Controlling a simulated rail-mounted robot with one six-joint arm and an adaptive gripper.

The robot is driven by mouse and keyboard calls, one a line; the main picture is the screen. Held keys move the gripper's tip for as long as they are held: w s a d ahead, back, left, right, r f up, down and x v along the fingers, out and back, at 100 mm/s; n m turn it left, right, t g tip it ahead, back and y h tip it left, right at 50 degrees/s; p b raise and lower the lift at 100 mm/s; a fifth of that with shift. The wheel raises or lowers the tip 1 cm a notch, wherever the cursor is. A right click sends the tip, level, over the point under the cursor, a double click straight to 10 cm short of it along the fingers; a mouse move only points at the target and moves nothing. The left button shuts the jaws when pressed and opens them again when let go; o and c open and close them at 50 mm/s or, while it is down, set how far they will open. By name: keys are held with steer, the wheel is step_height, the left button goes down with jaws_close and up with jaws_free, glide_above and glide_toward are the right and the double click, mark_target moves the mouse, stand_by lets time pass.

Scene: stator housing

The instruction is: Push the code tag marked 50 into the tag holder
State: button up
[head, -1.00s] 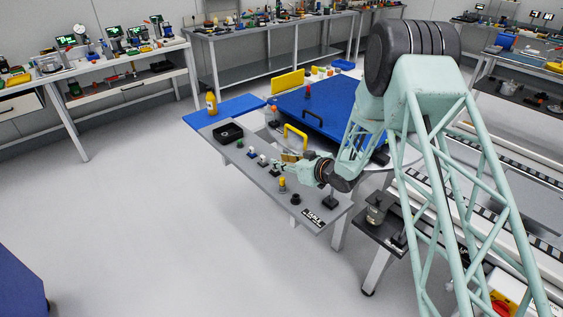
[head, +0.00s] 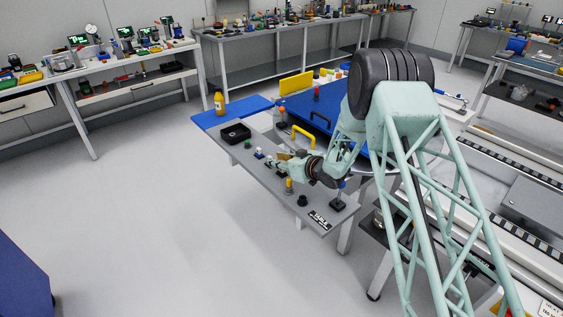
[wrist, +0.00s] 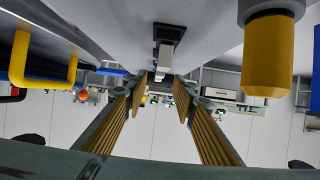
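In the wrist view a small pale upright piece (wrist: 163,57) stands on a black base (wrist: 167,32) on the grey tabletop, which shows at the top of the picture. I cannot read a 50 on it, nor tell whether it is the tag or the holder. My gripper (wrist: 163,87) has its two ribbed, brass-coloured fingers apart, with the piece beyond and between their tips. In the head view my gripper (head: 280,161) is low over the grey shelf (head: 265,182), close to small pieces on black bases (head: 259,154). The fingertips' contact with anything is unclear.
A yellow cylinder (wrist: 268,55) stands close on the right in the wrist view. The shelf also holds a black tray (head: 235,133), a round black part (head: 303,201) and a black-and-white label (head: 319,219). A yellow bottle (head: 219,102) stands behind.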

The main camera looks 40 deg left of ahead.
steer(key=shift+b+x, duration=0.3)
steer(key=shift+x, duration=2.45)
steer(key=shift+c, duration=0.9)
jaws_close()
steer(key=c, duration=0.6)
jaws_free()
